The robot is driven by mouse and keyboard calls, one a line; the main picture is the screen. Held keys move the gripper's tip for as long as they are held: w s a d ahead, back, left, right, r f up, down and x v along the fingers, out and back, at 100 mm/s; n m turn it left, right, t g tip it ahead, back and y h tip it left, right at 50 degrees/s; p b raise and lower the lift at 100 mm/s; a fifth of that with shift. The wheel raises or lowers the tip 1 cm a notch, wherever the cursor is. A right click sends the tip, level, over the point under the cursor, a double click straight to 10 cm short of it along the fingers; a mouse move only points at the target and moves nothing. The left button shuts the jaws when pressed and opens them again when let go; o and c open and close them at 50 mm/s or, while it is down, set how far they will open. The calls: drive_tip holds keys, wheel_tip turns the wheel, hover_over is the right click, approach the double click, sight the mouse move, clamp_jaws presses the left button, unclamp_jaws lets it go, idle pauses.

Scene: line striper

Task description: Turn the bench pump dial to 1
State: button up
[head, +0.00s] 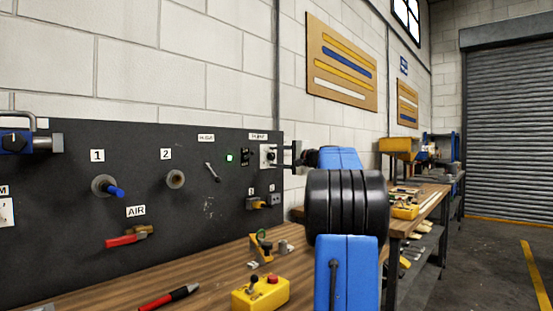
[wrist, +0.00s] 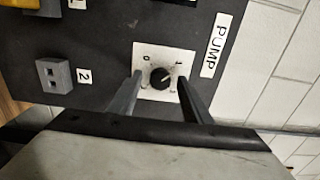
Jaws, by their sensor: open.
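The pump dial is a small black knob (wrist: 161,78) on a white plate marked 0 and 1, under a PUMP label (wrist: 213,45) in the wrist view. A pale mark on the knob seems to point toward the 1 side, but it is too small to be sure. In the head view the dial plate (head: 268,156) is at the right end of the dark panel. My gripper (wrist: 160,76) is open, with one finger on each side of the knob; whether they touch it I cannot tell. In the head view my gripper (head: 287,154) is right at the plate.
The dark panel (head: 60,235) also carries a blue plug (head: 114,191), a red AIR valve handle (head: 124,240), a lever switch (head: 212,172) and a green light (head: 230,157). A yellow control box (head: 260,293) and a red marker (head: 168,297) lie on the wooden bench below.

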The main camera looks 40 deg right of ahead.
drive_tip(key=s+d, duration=0.1)
drive_tip(key=s, duration=1.6)
drive_tip(key=shift+d, duration=0.2)
drive_tip(key=shift+s, duration=0.1)
